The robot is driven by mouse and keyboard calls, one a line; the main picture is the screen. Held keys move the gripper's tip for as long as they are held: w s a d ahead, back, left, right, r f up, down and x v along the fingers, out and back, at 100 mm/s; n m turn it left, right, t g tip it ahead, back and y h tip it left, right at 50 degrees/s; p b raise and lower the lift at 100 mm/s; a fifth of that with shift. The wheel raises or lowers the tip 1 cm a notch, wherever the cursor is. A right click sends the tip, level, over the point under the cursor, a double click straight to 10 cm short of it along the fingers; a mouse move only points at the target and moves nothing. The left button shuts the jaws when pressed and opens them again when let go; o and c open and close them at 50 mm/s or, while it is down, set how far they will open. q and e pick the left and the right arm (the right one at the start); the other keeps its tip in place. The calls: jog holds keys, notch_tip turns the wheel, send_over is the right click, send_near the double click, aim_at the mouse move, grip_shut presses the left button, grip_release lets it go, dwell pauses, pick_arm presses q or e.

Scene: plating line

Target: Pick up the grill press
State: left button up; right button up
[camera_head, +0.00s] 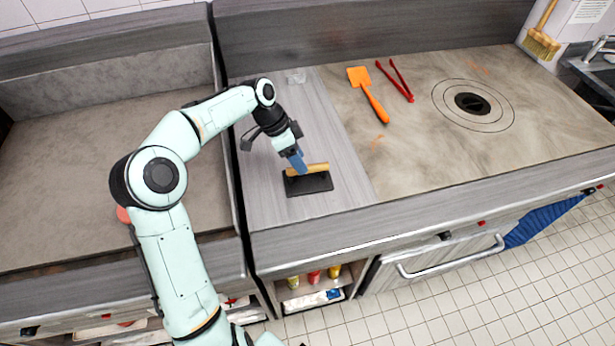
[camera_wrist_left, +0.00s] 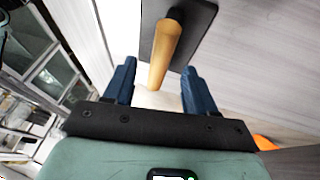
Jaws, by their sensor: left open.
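The grill press has a flat black plate (camera_head: 309,185) and a wooden handle (camera_head: 316,168) along its top. It lies on the grey counter beside the cooking surface in the head view. My left gripper (camera_head: 299,162) is right above the handle, pointing down. In the left wrist view the blue fingers (camera_wrist_left: 158,82) stand apart, and the handle (camera_wrist_left: 166,50) reaches toward the gap between them. The black plate (camera_wrist_left: 206,22) shows behind the handle. I cannot tell whether a finger touches the handle. My right gripper is not in view.
An orange spatula (camera_head: 368,93) and red tongs (camera_head: 395,81) lie on the cooking surface (camera_head: 420,150), right of the press. A small clear container (camera_head: 296,76) stands at the counter's back. The grey counter (camera_head: 345,150) around the press is otherwise free.

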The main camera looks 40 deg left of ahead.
aim_at(318, 179)
pick_arm(q)
jog(key=x, duration=0.5)
jog(key=shift+w+d, duration=0.2)
jog(key=shift+w, duration=0.05)
grip_shut()
jog(key=shift+r, duration=0.1)
dwell(1.1)
